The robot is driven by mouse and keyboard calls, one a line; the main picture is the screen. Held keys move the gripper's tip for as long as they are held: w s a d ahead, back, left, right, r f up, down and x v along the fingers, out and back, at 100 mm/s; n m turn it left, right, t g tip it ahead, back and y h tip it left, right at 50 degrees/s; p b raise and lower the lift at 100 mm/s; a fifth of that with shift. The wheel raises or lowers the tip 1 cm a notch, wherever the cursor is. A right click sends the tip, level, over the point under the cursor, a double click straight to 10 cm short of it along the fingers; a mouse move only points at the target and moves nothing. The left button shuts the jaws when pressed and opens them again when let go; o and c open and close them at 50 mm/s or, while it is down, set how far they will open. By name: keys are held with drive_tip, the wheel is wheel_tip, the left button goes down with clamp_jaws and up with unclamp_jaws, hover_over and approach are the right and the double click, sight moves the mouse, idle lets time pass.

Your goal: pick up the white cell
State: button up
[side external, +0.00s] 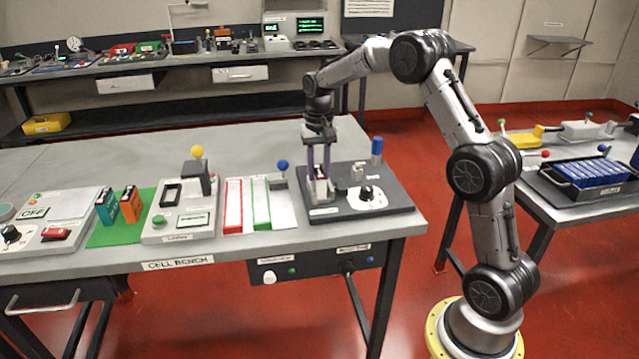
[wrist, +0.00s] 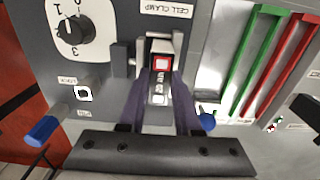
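The white cell (wrist: 159,88), a pale block with dark markings and a red-edged end, stands in the cell clamp on the dark grey plate (side external: 401,203). In the side view, the cell (side external: 321,173) is small and partly hidden by the fingers. My gripper (side external: 319,178) points straight down over the clamp. In the wrist view, my gripper's purple fingers (wrist: 162,88) are on either side of the cell, very close to it. I cannot tell whether they press on it.
A grey clamp block (wrist: 122,58) stands beside the cell. The plate also carries a dial (side external: 367,195) and a blue-topped post (side external: 376,148). To the left are a white tray with red and green slots (side external: 285,214), a blue-knobbed lever (side external: 282,166), and teal and orange cells (side external: 130,206) on a green mat.

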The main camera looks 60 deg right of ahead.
sight(319, 172)
clamp_jaws()
drive_tip(key=shift+r, duration=0.15)
drive_tip(key=shift+r, duration=2.4)
